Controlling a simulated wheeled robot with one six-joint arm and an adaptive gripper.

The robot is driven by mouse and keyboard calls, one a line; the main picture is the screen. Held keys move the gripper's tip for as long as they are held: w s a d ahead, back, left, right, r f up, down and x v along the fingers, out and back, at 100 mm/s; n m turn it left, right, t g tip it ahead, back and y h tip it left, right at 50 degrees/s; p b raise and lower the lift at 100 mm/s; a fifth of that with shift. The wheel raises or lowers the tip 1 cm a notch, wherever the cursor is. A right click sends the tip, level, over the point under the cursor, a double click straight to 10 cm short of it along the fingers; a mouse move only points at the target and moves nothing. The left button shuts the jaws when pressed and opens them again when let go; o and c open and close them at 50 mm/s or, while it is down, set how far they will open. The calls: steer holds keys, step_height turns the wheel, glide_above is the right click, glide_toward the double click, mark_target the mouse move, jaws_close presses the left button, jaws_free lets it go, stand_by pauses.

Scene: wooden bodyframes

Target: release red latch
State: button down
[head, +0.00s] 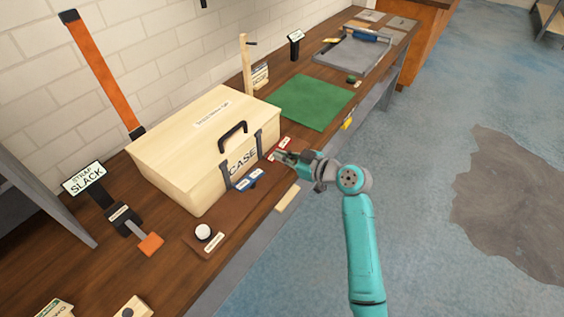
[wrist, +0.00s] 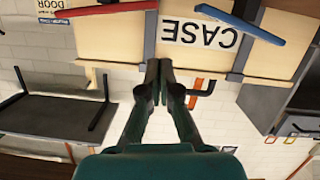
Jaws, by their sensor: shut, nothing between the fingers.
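A pale wooden case (head: 190,150) with a CASE label stands on the bench. In the head view the red latch (head: 270,155) is at the right end of its front, partly hidden by my gripper. In the wrist view, which is upside down, the red latch (wrist: 105,9) is a bar at the upper left. My gripper (head: 279,156) is beside the red latch at the case front. In the wrist view its fingertips (wrist: 158,65) are together and empty, below and right of the red bar.
A blue latch (head: 249,179) is on the case front, left of the red one; it also shows in the wrist view (wrist: 240,24). A dark handle (head: 232,132) is on the case. A green mat (head: 312,102) lies right of it. The floor (head: 420,130) is open.

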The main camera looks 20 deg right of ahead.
steer(key=v, duration=0.8)
steer(key=shift+s, duration=0.15)
steer(key=shift+d, duration=0.1)
steer(key=s+a+f+m+h, duration=0.2)
steer(key=s+f+m+h, duration=0.2)
steer(key=s+f, duration=0.5)
steer(key=s+a+f+m+h, duration=0.2)
steer(key=s+f+m+h, duration=0.15)
steer(key=s+f, duration=0.6)
steer(key=s+r+t, duration=0.1)
steer(key=s+r, duration=0.5)
steer(key=s, duration=0.7)
steer(key=s+a+r+t, duration=0.1)
steer(key=s+r, duration=0.6)
steer(key=s, duration=0.6)
steer(key=shift+a+m+h, duration=0.15)
steer(key=shift+m+h, duration=0.3)
steer(key=shift+w, duration=0.1)
